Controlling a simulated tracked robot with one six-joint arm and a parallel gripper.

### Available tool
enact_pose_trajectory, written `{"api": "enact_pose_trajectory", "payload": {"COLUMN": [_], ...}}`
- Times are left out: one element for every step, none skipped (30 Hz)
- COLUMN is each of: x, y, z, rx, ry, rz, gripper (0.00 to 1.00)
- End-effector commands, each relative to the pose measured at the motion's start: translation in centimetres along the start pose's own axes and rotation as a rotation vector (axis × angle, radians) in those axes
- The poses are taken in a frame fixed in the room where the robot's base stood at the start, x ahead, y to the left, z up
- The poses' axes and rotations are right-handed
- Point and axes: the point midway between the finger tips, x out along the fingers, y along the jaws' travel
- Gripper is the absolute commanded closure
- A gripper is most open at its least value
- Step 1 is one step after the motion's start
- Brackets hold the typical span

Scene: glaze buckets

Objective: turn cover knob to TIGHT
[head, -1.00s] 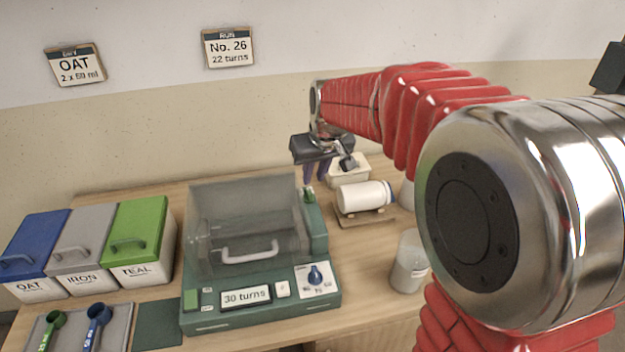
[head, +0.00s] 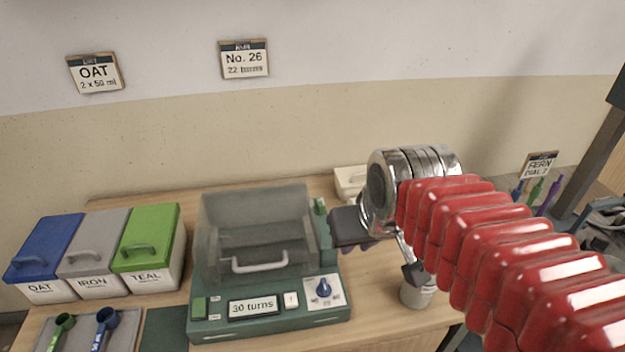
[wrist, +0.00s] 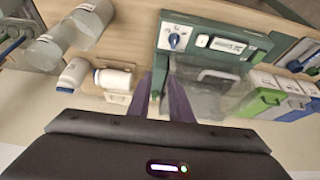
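The green machine (head: 270,325) has a grey see-through cover with a pale handle (head: 260,262); the cover looks down. A blue knob (head: 323,287) sits on a white dial plate at the front right; it also shows in the wrist view (wrist: 174,41). Its markings are too small to read. A small green knob-like part (head: 320,207) stands at the cover's right rear. I cannot tell which is the cover knob. My gripper (head: 365,246) hangs just right of the machine, mostly hidden by its dark body. In the wrist view its purple fingers (wrist: 167,85) are apart, with nothing visibly held.
Blue, grey and green lidded bins (head: 150,245) stand left, with scoops (head: 104,322) on a tray in front. The display reads 30 turns. A cup (head: 416,292) stands right, partly behind my arm. A white bottle (wrist: 113,78) lies near my gripper in the wrist view.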

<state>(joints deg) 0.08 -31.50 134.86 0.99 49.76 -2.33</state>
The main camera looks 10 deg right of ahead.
Motion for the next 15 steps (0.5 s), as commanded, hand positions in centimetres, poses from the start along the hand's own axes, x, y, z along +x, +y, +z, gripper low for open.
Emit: {"api": "enact_pose_trajectory", "payload": {"x": [-0.4,-0.6,-0.8,-0.9,-1.0,-1.1,-1.1,-1.2,-1.2,-1.2,-1.3,-1.2,-1.2,-1.2,-1.2], "y": [0.0,0.0,0.0,0.0,0.0,0.1,0.1,0.1,0.1,0.1,0.1,0.1,0.1,0.1,0.1], "z": [1.2,1.8,2.6,3.2,3.8,4.4,4.8,5.2,5.6,5.8,6.0,6.2,6.2,6.3,6.3], "rx": [0.004,0.008,0.011,0.014,0.016,0.018,0.02,0.022,0.024,0.025,0.027,0.028,0.028,0.028,0.029], "ry": [0.008,0.01,0.013,0.015,0.016,0.018,0.019,0.02,0.021,0.022,0.023,0.023,0.023,0.022,0.022], "rz": [0.002,0.004,0.005,0.007,0.008,0.009,0.01,0.011,0.012,0.012,0.013,0.013,0.013,0.013,0.013], "gripper": [0.81,0.81,0.81,0.81,0.81,0.81,0.81,0.81,0.81,0.81,0.81,0.81,0.81,0.81,0.81]}}
